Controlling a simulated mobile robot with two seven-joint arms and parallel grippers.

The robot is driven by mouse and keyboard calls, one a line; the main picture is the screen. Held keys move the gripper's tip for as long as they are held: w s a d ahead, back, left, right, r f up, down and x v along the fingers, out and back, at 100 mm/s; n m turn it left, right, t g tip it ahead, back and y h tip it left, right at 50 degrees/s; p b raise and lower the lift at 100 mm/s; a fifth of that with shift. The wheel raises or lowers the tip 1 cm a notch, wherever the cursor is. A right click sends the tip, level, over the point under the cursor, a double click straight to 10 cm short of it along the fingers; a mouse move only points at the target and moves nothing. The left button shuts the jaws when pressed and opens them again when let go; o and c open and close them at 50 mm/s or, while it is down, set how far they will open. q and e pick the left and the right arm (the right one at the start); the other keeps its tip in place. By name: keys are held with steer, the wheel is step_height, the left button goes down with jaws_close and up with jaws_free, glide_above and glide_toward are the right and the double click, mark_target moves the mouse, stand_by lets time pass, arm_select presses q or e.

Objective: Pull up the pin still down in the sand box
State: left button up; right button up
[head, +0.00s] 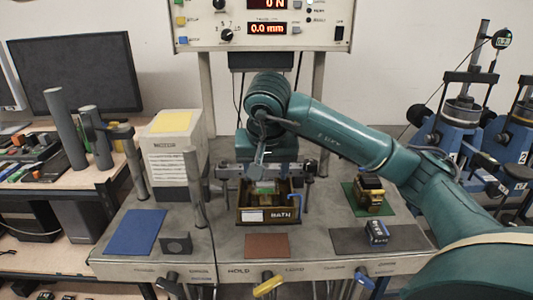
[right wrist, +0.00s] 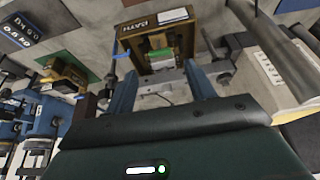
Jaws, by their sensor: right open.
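My right gripper (head: 261,172) is over the back of the box. Its open fingers (right wrist: 163,84) stand apart with nothing between them. I cannot make out which pin is down, nor any sand. My left gripper is out of view.
A brass and black block (head: 369,194) sits on a green mat at the right. A small dark display box (head: 377,232) is on a grey mat. A white-fronted box (head: 178,155) and grey posts stand at the left. The blue mat (head: 135,232) is bare.

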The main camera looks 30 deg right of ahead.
steer(key=p+v, duration=0.1)
steer(key=v, duration=0.6)
steer(key=shift+r, duration=0.25)
stand_by(0.4)
